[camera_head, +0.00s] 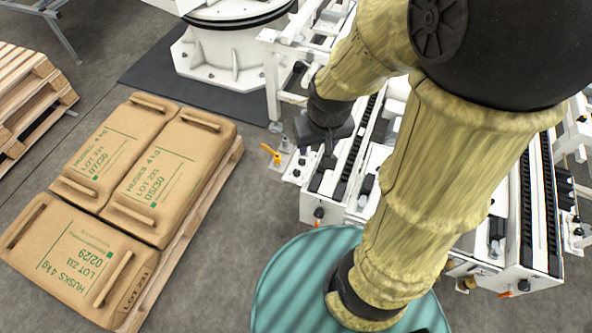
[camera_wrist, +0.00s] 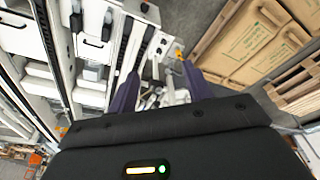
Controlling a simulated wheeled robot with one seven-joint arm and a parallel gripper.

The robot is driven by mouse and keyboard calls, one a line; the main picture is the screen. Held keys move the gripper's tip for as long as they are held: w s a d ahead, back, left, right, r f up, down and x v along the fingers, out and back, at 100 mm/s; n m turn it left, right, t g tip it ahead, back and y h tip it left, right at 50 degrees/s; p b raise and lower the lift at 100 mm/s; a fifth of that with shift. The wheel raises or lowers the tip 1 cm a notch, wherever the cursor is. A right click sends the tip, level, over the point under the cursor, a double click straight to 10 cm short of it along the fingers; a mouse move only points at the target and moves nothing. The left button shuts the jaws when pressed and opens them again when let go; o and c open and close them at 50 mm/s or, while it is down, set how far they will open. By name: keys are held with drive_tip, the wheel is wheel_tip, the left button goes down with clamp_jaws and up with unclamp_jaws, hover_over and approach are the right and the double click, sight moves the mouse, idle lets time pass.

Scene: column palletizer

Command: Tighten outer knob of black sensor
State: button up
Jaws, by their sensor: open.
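My gripper (camera_head: 328,140) is at the left side of the white conveyor frame (camera_head: 345,208), partly hidden by my own wrist. In the wrist view its two dark purple fingers (camera_wrist: 160,78) are spread apart, with nothing visibly held between them. White frame parts show beyond the fingers. A small black knob (camera_head: 318,212) sits on the near end of the conveyor, below the gripper in the picture. Other small black fittings are nearby. I cannot tell which is the black sensor or its outer knob.
A yellow-orange lever (camera_head: 270,153) sticks out left of the gripper; it also shows in the wrist view (camera_wrist: 179,54). Brown husk sacks (camera_head: 75,255) lie on a wooden pallet (camera_head: 190,230) at left. A white round machine base (camera_head: 232,60) stands behind. Grey floor is open between.

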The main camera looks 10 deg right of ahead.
drive_tip(key=w+f+n+g+b, duration=0.1)
drive_tip(key=w+f+b, duration=0.7)
drive_tip(key=w+f, duration=0.35)
drive_tip(key=n+g+b, duration=0.2)
drive_tip(key=b, duration=0.5)
hover_over(296, 171)
wheel_tip(296, 171, down, 14)
drive_tip(key=r, duration=0.1)
drive_tip(key=shift+s+d+f, duration=0.1)
drive_tip(key=shift+f, duration=0.15)
wheel_tip(296, 171, down, 17)
drive_tip(key=shift+f+b, duration=0.2)
drive_tip(key=shift+b, duration=0.4)
drive_tip(key=shift+c, duration=0.2)
drive_tip(key=c, duration=0.9)
